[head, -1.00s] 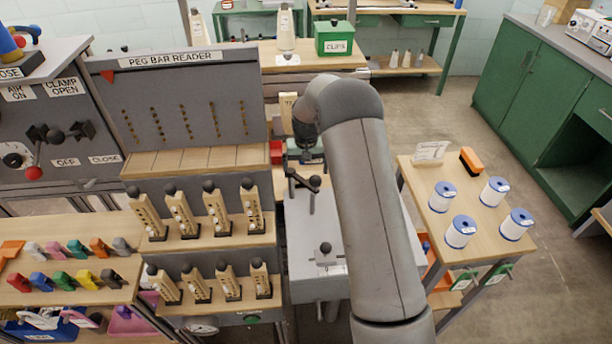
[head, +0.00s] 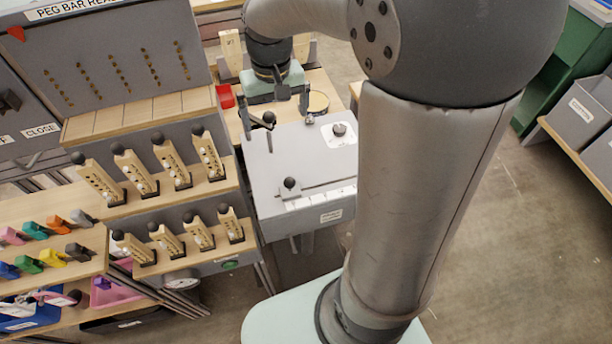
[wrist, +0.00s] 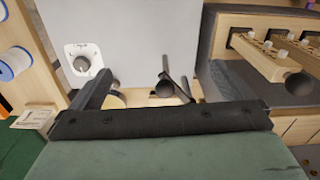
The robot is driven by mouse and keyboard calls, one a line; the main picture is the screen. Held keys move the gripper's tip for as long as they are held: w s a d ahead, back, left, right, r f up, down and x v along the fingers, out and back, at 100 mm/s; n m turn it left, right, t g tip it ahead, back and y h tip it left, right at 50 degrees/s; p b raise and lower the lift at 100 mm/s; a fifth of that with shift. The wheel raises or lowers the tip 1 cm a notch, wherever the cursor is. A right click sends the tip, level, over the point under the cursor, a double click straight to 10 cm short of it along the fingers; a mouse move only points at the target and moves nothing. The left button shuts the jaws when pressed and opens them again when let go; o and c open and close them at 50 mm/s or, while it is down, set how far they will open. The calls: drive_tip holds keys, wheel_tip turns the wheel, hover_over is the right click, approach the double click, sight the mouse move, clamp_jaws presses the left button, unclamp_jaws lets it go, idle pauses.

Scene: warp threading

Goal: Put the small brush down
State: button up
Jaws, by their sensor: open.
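My gripper (head: 277,104) is open, above the back edge of the grey machine top, with nothing visible between its fingers. In the wrist view its dark fingers (wrist: 140,88) stand apart, with the machine top beyond them. The small brush is not clearly visible now; my arm covers much of the right side in the head view. A sliver of orange and black (wrist: 4,106) at the left edge of the wrist view, near a white card (wrist: 36,117), may be part of it. In the earlier head frame an orange brush with dark bristles lies on the right-hand wooden table.
The grey machine top (head: 262,185) has black knobbed levers close to my gripper. A round tin (head: 317,101) and a red box (head: 225,96) are nearby. Wooden blocks with black knobs (head: 168,160) stand on the left shelves. A spool (wrist: 14,64) shows in the wrist view.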

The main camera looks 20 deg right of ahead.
drive_tip(key=s+f, duration=0.2)
drive_tip(key=s, duration=1.5)
drive_tip(key=shift+s+f+n, duration=0.2)
drive_tip(key=shift+s+n, duration=0.05)
drive_tip(key=shift+n, duration=0.05)
drive_tip(key=c, duration=1)
drive_tip(key=shift+o, duration=0.2)
drive_tip(key=shift+w, duration=0.15)
